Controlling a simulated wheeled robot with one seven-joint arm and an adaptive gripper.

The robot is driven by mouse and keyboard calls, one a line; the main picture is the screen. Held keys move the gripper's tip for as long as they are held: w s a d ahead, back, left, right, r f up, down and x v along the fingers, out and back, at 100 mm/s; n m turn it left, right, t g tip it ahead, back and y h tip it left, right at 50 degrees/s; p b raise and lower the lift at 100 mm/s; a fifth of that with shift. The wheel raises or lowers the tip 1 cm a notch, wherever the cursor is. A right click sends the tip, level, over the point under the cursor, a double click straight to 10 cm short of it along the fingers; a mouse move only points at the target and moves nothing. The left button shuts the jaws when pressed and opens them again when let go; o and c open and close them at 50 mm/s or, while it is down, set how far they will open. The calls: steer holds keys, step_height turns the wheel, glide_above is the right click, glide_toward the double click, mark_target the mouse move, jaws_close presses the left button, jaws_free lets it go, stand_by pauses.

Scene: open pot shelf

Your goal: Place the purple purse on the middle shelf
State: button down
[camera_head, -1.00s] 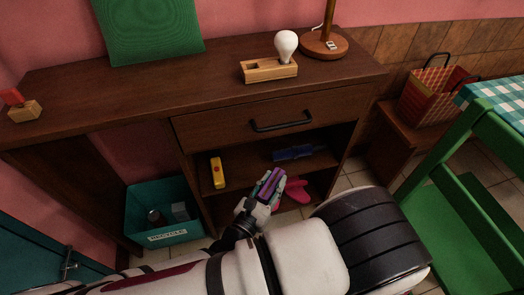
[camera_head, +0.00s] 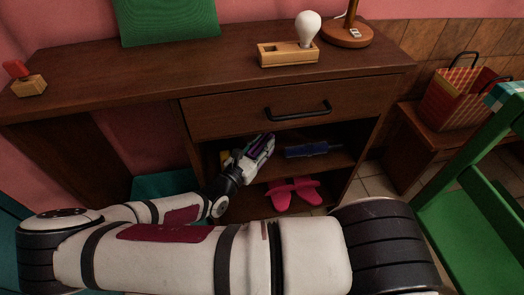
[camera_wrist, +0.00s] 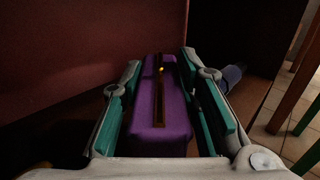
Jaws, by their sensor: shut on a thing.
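The purple purse (camera_wrist: 176,118) is a small purple block-like thing with a dark gold strip and a bright clasp on top. My gripper (camera_wrist: 163,108) is shut on it, with teal finger pads on its two sides. In the head view my gripper (camera_head: 258,148) and the purse are at the opening of the desk's middle shelf (camera_head: 336,160), under the drawer. The purse appears above that shelf's left part; whether it touches the shelf cannot be told.
A blue thing (camera_head: 306,150) lies on the middle shelf to the right of my gripper. A yellow thing (camera_head: 225,157), partly hidden, is to its left. A pink thing (camera_head: 293,192) is on the shelf below. The closed drawer (camera_head: 240,112) is above. A teal bin (camera_head: 150,184) stands at the left.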

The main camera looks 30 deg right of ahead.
steer(key=shift+f+b, duration=0.45)
steer(key=shift+f, duration=0.65)
steer(key=shift+f, duration=0.1)
steer(key=c, duration=1.2)
jaws_free()
